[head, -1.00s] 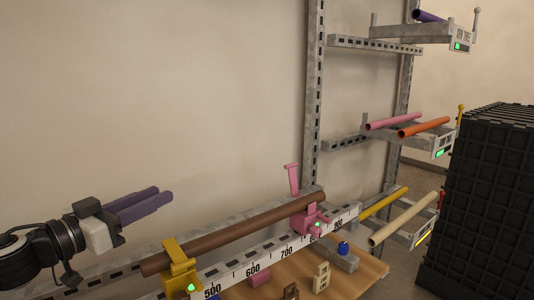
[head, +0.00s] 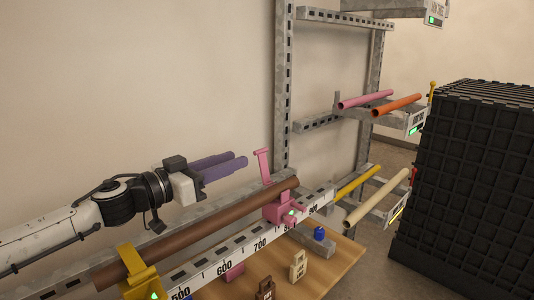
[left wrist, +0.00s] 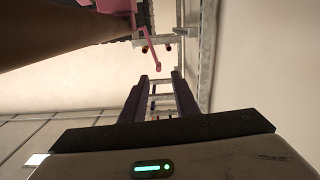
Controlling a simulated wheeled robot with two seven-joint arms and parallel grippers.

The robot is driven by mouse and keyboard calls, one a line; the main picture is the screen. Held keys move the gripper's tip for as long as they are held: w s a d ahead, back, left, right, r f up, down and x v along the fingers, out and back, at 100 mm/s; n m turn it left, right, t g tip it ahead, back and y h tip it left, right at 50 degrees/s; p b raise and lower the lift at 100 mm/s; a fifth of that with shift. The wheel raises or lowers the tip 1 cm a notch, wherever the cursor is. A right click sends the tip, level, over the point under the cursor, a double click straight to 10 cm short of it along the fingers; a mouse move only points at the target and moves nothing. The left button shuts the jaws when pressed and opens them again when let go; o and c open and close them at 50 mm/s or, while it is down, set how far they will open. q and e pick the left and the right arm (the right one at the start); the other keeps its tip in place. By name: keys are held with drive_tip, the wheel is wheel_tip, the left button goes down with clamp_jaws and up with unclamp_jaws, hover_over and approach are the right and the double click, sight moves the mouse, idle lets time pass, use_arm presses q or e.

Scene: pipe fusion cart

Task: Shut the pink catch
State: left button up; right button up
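The pink catch (head: 262,166) is an arm standing up, tilted slightly, from the pink clamp (head: 281,210) on the ruled rail. It is open, raised above the brown pipe (head: 210,229) that lies through the clamp. My left gripper (head: 240,160) has purple fingers and is just left of the raised catch in the head view. In the left wrist view the catch (left wrist: 152,50) hangs ahead of the fingertips (left wrist: 160,77). The fingers are apart with nothing between them, and no contact shows. My right gripper is not in view.
A yellow clamp (head: 139,273) sits around the pipe's near end. Shelf arms with pink (head: 365,99) and orange (head: 397,105) pipes stand behind to the right. A black crate stack (head: 470,180) is at far right. Small blocks lie on the wooden board (head: 330,263). Air above the rail is free.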

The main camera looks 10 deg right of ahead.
sight(256, 153)
use_arm(q)
drive_tip(key=x, duration=0.8)
drive_tip(key=shift+d+b, duration=0.1)
drive_tip(key=shift+b, duration=0.2)
clamp_jaws()
idle(1.0)
